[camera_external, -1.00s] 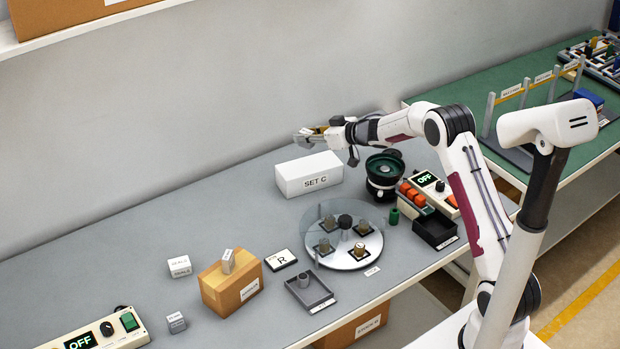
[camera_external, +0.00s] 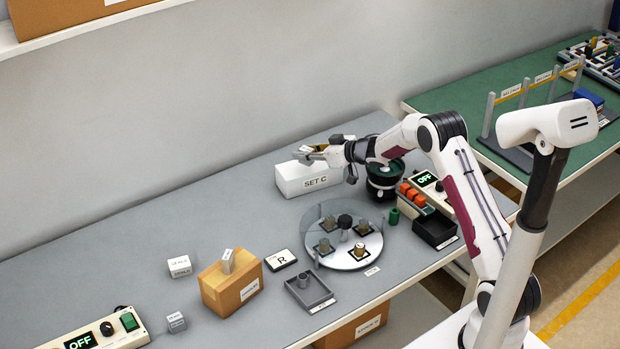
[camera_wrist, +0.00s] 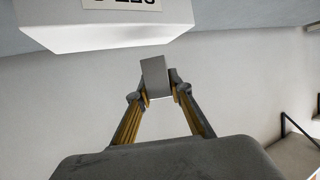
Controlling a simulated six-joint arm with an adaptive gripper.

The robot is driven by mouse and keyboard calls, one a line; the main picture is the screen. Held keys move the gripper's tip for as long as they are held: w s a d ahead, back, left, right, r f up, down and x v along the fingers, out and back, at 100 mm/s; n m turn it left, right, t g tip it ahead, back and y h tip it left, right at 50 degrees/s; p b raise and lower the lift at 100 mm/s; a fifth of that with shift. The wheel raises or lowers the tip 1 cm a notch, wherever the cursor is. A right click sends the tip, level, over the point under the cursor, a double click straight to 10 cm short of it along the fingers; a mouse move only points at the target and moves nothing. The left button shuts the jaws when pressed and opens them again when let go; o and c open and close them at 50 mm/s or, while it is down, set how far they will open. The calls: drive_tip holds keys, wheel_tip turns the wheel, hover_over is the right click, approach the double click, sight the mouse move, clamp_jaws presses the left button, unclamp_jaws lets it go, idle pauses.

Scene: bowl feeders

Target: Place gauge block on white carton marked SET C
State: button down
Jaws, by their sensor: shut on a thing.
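The white carton marked SET C (camera_external: 308,182) stands at the back of the grey bench. Its lower part and upside-down label show at the top of the wrist view (camera_wrist: 100,33). My gripper (camera_external: 308,154) is at the height of the carton's top, overlapping its back edge in the external view. In the wrist view my gripper (camera_wrist: 158,92) is shut on a plain grey block, the gauge block (camera_wrist: 154,76). The block is tilted slightly and a gap shows between it and the carton there. Contact with the carton top cannot be told.
A green-black bowl feeder (camera_external: 384,178) stands right of the carton, under my wrist. A round glass-guarded dial plate (camera_external: 345,257) is in front. A brown carton (camera_external: 222,292) with a small block on top stands front left. The bench left of the white carton is clear.

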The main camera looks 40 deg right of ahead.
sight(312, 161)
drive_tip(key=shift+f, duration=1.85)
drive_tip(key=shift+f, duration=0.15)
drive_tip(key=c, duration=1.8)
unclamp_jaws()
drive_tip(key=shift+r, duration=0.2)
drive_tip(key=shift+v, duration=6)
drive_tip(key=shift+r, duration=0.1)
